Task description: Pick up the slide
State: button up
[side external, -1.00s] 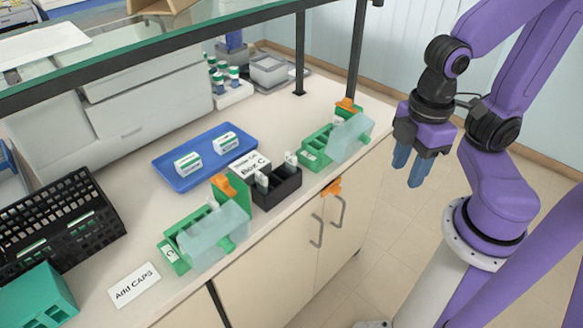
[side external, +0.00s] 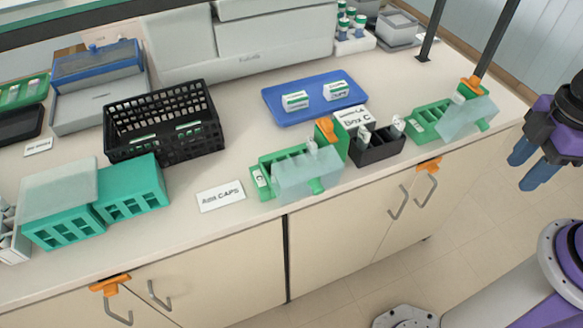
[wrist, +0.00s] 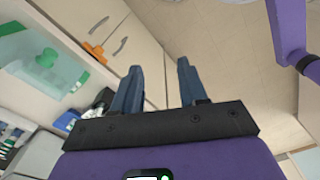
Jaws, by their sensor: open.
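Pale-topped slides stand upright in the small black box (side external: 375,154) by the "Box C" label; the slide (side external: 397,124) at its right end sticks up highest. Another pale slide top (side external: 312,147) shows in the green rack (side external: 264,181), partly behind a translucent cover. Which slide is meant cannot be told. My gripper (side external: 528,164) hangs off the bench's right side, fingers down, open and apart from everything. In the wrist view its two blue fingers (wrist: 159,70) are spread with nothing between them.
A second green rack (side external: 424,128) with a translucent cover stands at the right. A blue tray (side external: 318,114) holds two small boxes. A black basket (side external: 125,140) and teal boxes (side external: 130,192) stand left. Floor beside my gripper is clear.

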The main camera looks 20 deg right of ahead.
jog(key=o, duration=0.4)
notch_tip(320, 180, up, 7)
jog(key=n, duration=0.5)
send_over(400, 119)
notch_tip(400, 119, down, 17)
jog(key=shift+f, duration=0.15)
dwell(0.3)
